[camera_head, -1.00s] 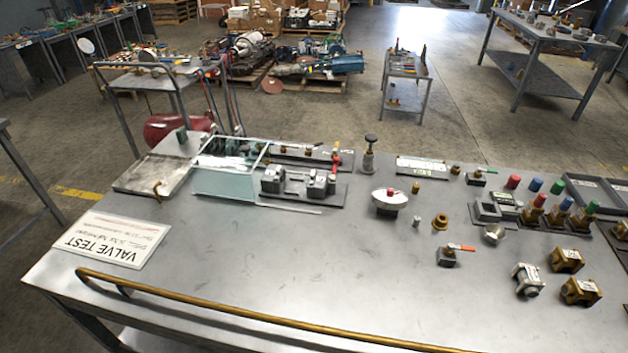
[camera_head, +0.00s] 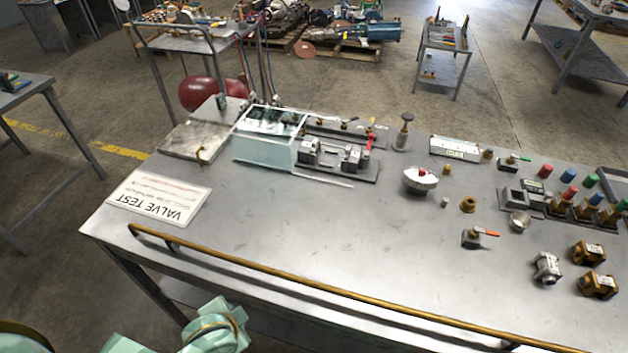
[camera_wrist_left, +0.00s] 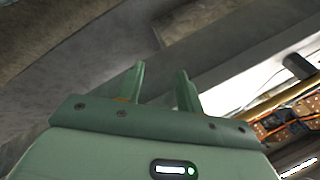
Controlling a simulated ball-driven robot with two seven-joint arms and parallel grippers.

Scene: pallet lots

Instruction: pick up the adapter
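Several small fittings stand on the grey test bench (camera_head: 330,235); I cannot tell for certain which is the adapter. A brass ring-like fitting (camera_head: 467,204) stands right of centre, with a small silver cylinder (camera_head: 445,202) left of it and a smaller brass fitting (camera_head: 446,169) behind. In the left wrist view, my left gripper (camera_wrist_left: 161,70) has its two green fingers apart with nothing between them. No fitting shows near it there. In the head view, a green part of my arm shows at the bottom left, apart from the fittings. My right gripper is not in view.
A brass rail (camera_head: 330,295) runs along the bench's near edge. A white-topped round piece (camera_head: 420,179), a red-handled valve (camera_head: 472,237) and brass blocks (camera_head: 586,253) stand around the fittings. A valve test sign (camera_head: 160,198) lies left. The bench's middle front is clear.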

